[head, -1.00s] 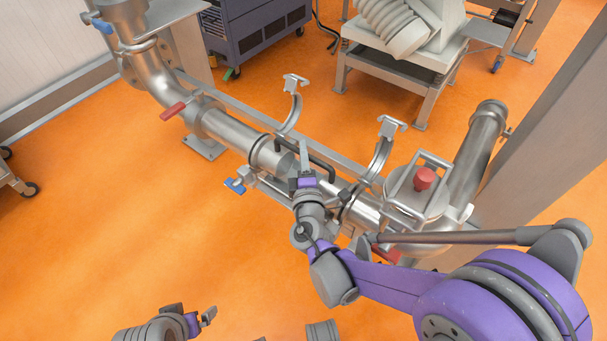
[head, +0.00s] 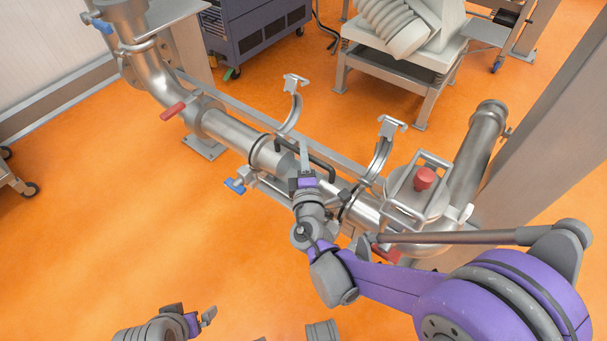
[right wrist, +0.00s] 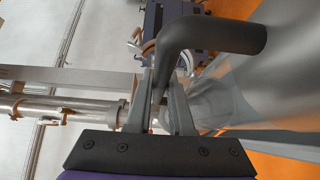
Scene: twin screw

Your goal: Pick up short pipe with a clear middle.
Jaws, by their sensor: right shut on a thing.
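The short pipe (head: 331,187) lies in the line between two open clamps in the head view, partly behind my right gripper. Its clear middle cannot be made out. A black bent handle (head: 322,163) runs along its far side. My right gripper (head: 304,155) is over the pipe, its fingers shut on the handle. In the right wrist view the dark handle (right wrist: 205,35) bends down between the fingers (right wrist: 161,100). My left gripper (head: 196,318) is low at the bottom edge, away from the pipe; its jaw gap is unclear.
The left clamp (head: 290,107) and right clamp (head: 382,152) stand with their upper halves swung up. A fixed pipe (head: 228,131) runs on to the left. A steel housing with a red knob (head: 424,179) is close on the right. Orange floor (head: 120,230) is free at the left.

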